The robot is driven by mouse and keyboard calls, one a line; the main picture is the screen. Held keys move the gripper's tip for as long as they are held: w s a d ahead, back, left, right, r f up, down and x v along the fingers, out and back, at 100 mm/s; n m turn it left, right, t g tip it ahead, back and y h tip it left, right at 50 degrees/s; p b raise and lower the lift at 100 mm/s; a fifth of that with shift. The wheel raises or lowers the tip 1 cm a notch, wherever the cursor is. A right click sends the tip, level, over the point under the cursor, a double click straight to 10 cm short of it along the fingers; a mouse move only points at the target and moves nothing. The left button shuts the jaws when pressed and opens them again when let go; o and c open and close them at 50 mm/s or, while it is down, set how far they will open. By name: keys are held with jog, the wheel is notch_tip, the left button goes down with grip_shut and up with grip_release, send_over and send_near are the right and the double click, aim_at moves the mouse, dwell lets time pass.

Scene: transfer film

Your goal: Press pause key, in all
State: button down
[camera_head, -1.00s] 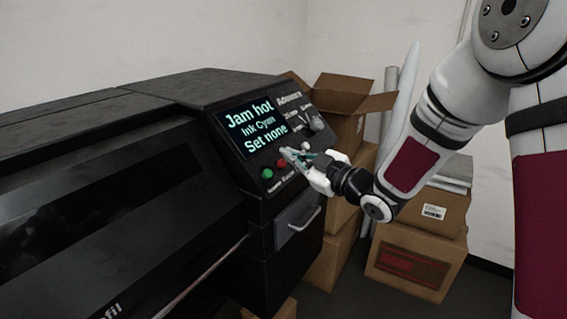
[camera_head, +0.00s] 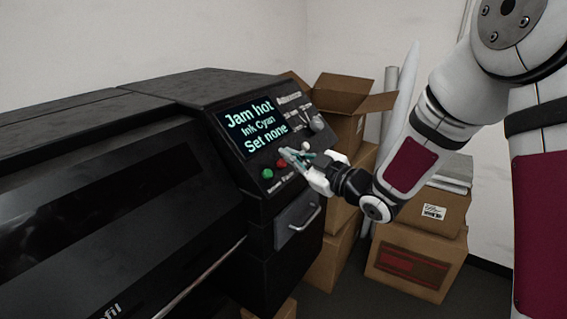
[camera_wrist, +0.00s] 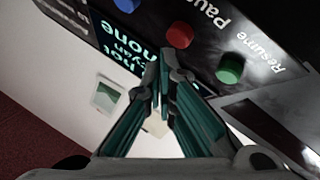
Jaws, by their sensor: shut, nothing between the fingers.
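The red pause key (camera_head: 281,163) is on the sloped panel of the black printer, right of the green resume key (camera_head: 267,174). In the wrist view the red key (camera_wrist: 180,36) has the word "Pause" beside it, and the green key (camera_wrist: 230,69) has "Resume". My gripper (camera_head: 284,152) is shut and empty, its tips close to the red key. In the wrist view the tips (camera_wrist: 164,54) show just beside the red key; whether they touch the panel I cannot tell.
The screen (camera_head: 251,128) reads "Jam hot, Ink Cyan, Set none". A blue key (camera_wrist: 127,4) is near the tips. A knob (camera_head: 317,124) is on the panel's right. A drawer with a handle (camera_head: 305,219) is below. Cardboard boxes (camera_head: 418,262) stand behind my arm.

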jog(key=shift+w+a+f, duration=0.15)
jog(key=shift+f, duration=0.1)
jog(key=shift+w+a+f+b, duration=0.15)
jog(key=shift+a+f+b, duration=0.15)
dwell(0.9)
jog(key=shift+d, duration=0.1)
jog(key=shift+s+d+r+p, duration=0.35)
jog(key=shift+d+r+p, duration=0.1)
jog(key=shift+r, duration=0.15)
jog(key=shift+r, duration=0.1)
jog(key=s+d+r+p, duration=0.2)
jog(key=d+r, duration=0.1)
jog(key=shift+r, duration=0.2)
dwell(0.5)
jog(key=shift+w, duration=0.1)
dwell(0.4)
